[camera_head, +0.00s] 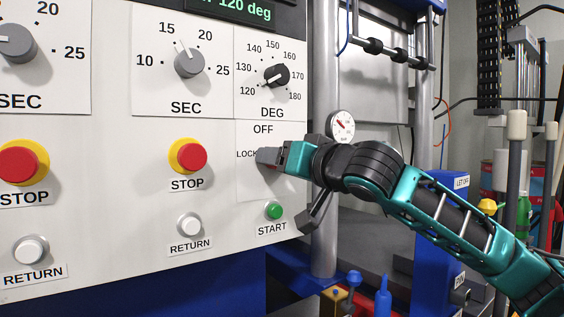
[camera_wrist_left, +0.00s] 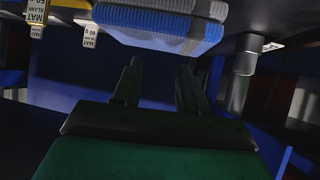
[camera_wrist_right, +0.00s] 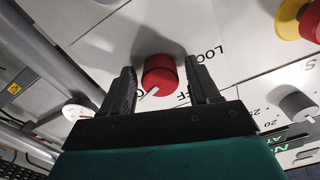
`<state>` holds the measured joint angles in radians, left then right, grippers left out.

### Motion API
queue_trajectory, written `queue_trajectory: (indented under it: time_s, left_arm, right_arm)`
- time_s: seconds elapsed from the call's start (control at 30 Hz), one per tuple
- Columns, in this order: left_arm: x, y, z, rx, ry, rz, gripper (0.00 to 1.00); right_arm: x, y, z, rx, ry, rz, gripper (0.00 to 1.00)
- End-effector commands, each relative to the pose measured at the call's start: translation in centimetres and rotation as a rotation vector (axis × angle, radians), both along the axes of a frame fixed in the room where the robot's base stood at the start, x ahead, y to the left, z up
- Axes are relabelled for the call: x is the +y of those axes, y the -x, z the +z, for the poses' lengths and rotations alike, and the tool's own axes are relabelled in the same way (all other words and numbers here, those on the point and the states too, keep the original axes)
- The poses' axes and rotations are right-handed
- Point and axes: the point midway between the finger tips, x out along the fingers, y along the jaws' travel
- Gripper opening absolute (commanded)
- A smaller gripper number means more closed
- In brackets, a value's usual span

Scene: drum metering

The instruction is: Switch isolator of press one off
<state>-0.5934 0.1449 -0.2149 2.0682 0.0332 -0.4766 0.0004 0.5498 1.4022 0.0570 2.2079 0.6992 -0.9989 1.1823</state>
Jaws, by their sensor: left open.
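The isolator is a red round knob (camera_wrist_right: 160,74) with a white mark, on the white panel with OFF and LOCK lettering. In the right wrist view its mark points to the lower left, between the OFF lettering and a partly hidden label starting with O. My right gripper (camera_wrist_right: 162,85) has one finger on each side of the knob, with narrow gaps visible. In the head view my right gripper (camera_head: 268,157) is at the panel below OFF and hides the knob. My left gripper (camera_wrist_left: 160,80) is open and empty, out of the head view.
Close around the isolator are a red STOP button (camera_head: 192,157), a green START button (camera_head: 273,210), a white RETURN button (camera_head: 189,224) and the DEG dial (camera_head: 277,75). A gauge (camera_head: 341,126) is right of the panel. A blue and grey stack (camera_wrist_left: 160,28) lies beyond my left fingers.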

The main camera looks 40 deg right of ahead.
Motion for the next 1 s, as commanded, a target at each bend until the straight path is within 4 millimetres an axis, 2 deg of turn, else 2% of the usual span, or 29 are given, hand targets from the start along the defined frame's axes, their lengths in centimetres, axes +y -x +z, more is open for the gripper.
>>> queue_trajectory:
  time_s: [0.07, 0.5, 0.77, 1.0]
  left_arm:
    - [0.06, 0.05, -0.04, 0.001, -0.003, -0.002, 0.43]
    - [0.22, 0.09, -0.09, 0.001, -0.010, -0.006, 0.43]
    - [0.22, 0.09, -0.11, 0.000, -0.010, -0.006, 0.43]
    - [0.17, 0.07, -0.13, 0.001, -0.008, -0.005, 0.43]
  right_arm:
    - [0.00, 0.00, 0.00, 0.000, 0.000, 0.000, 0.53]
    - [0.02, -0.03, -0.07, 0.002, 0.000, 0.001, 0.10]
    - [0.02, -0.05, -0.13, 0.005, 0.023, 0.001, 0.10]
    - [-0.06, -0.04, -0.19, 0.019, 0.138, 0.001, 0.10]
